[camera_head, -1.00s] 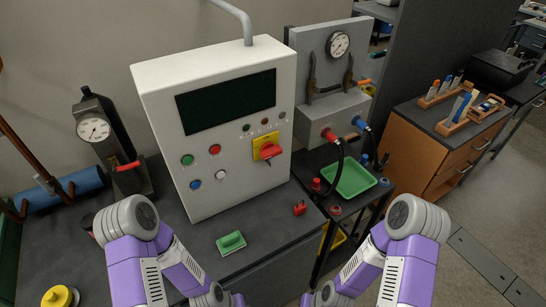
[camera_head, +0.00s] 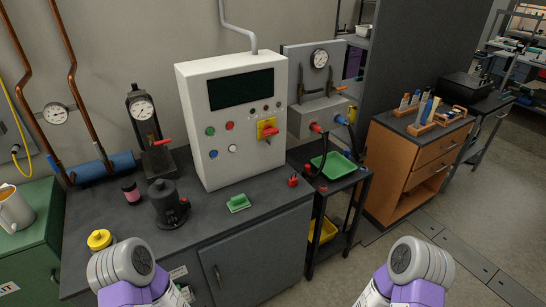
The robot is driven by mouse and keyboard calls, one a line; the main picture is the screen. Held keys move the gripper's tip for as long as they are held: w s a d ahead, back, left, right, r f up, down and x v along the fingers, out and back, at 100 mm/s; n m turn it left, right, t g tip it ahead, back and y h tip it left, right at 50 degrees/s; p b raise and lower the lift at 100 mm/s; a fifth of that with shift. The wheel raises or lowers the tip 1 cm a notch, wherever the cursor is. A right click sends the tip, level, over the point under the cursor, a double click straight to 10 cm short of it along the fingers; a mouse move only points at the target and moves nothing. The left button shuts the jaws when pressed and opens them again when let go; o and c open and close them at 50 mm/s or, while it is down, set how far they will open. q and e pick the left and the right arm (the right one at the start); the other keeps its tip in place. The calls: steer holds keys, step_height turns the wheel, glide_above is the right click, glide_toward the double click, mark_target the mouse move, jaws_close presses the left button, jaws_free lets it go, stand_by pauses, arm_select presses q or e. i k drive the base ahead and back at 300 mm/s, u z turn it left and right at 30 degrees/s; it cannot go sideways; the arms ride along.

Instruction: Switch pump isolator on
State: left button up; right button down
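A white control cabinet (camera_head: 240,155) with a dark screen stands on the dark bench. On the right of its front is a rotary switch with a red handle on a yellow plate (camera_head: 267,129), which looks like the isolator. The handle lies roughly sideways; its label and exact setting are too small to read. My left arm (camera_head: 125,270) and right arm (camera_head: 415,270) show at the bottom edge, well short of the cabinet. Neither gripper is in view.
The bench (camera_head: 190,230) holds a black pump-like unit (camera_head: 167,205), a green block (camera_head: 239,203), a yellow-topped item (camera_head: 99,240) and a red padlock-like item (camera_head: 293,181). A cart with a green tray (camera_head: 333,168) stands right of the bench. Floor is open at right.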

mark_target(268, 131)
steer(key=z, duration=0.9)
steer(key=i, duration=0.75)
steer(key=u, duration=0.4)
